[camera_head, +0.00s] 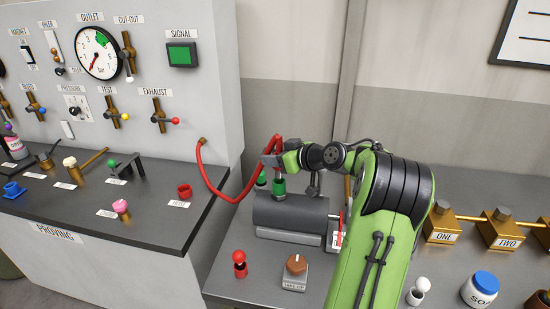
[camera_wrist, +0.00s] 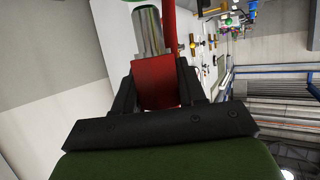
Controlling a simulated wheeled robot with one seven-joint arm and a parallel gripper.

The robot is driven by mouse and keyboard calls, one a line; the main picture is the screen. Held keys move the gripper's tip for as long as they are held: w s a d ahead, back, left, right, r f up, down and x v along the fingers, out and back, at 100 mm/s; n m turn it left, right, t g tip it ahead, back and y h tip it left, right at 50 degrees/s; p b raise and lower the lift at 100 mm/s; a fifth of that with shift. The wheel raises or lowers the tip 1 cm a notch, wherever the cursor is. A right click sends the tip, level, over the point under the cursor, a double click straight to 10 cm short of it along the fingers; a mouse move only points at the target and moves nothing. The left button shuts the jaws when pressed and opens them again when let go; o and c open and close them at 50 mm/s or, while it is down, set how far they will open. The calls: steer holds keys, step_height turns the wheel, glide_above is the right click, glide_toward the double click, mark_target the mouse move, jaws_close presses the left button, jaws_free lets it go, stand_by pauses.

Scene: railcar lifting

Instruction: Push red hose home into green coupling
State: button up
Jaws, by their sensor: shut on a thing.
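The red hose (camera_head: 218,195) runs from the panel's side, sags, then rises to my gripper (camera_head: 270,160), above the dark cylinder (camera_head: 290,212). Two green-topped fittings (camera_head: 278,186) stand on that cylinder below my gripper; I take the nearer one as the green coupling. In the wrist view my gripper (camera_wrist: 156,88) is shut on a red block-like end (camera_wrist: 156,78) of the hose. A shiny grey-green part (camera_wrist: 149,30) shows beyond it, beside a red strand of hose (camera_wrist: 170,25). Whether the hose end touches the coupling is hidden.
The proving bench (camera_head: 90,215) with handles and small cups stands at left, under the gauge panel (camera_head: 140,70). A red-knobbed peg (camera_head: 239,262) and a brown knob box (camera_head: 295,272) stand in front of the cylinder. Brass boxes (camera_head: 440,225) stand at right.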

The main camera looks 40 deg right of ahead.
mark_target(275, 169)
steer(key=shift+f+b, duration=2)
steer(key=shift+f, duration=0.05)
steer(key=o, duration=1.2)
steer(key=p+v, duration=0.1)
steer(key=v, duration=1.4)
steer(key=shift+s+r, duration=0.2)
steer(key=shift+s, duration=0.2)
steer(key=shift+d, duration=0.1)
